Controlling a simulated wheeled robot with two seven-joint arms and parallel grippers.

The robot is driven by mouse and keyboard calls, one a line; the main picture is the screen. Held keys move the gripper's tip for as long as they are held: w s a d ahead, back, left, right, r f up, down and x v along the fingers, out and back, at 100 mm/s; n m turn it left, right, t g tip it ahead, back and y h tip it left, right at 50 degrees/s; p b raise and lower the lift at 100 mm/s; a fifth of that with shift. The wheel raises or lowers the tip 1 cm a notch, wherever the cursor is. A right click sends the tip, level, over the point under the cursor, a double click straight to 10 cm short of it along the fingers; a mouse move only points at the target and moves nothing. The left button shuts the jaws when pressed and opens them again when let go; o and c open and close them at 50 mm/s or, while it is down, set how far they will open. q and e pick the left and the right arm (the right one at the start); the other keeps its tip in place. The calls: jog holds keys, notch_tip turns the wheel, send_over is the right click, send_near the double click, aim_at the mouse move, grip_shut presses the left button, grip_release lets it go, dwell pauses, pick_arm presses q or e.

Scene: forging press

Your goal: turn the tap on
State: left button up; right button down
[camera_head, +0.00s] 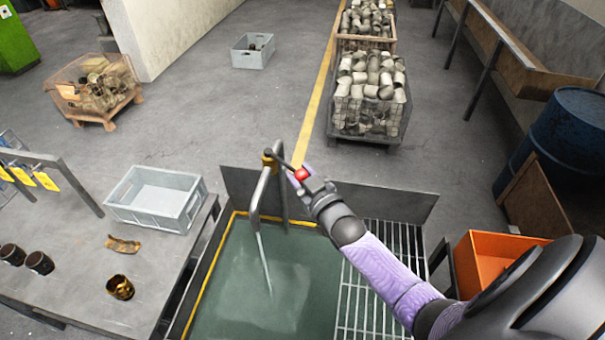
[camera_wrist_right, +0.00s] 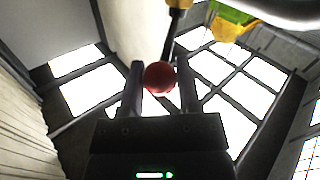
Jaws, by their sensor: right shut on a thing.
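The tap (camera_head: 264,184) is a grey bent pipe with a brass valve body at its top, standing at the back edge of the water tank (camera_head: 208,288). A thin stream of water (camera_head: 264,262) runs from its spout into the tank. A dark lever with a red knob (camera_head: 301,174) reaches right from the valve. My right gripper (camera_head: 304,181) is at the red knob. In the right wrist view the red knob (camera_wrist_right: 159,77) sits between the two dark fingers, which are shut on it. My left gripper is not in view.
A metal grating (camera_head: 382,270) lies right of the water, with an orange bin (camera_head: 490,262) beyond it. A grey crate (camera_head: 156,198) and dark cylindrical parts (camera_head: 40,263) are on the left bench. A blue barrel (camera_head: 565,135) stands at right.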

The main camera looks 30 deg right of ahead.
jog(key=shift+c, duration=1.5)
grip_release()
jog(key=shift+s, duration=0.1)
jog(key=s, duration=0.9)
jog(key=shift+s+a, duration=0.2)
jog(key=shift+s, duration=0.2)
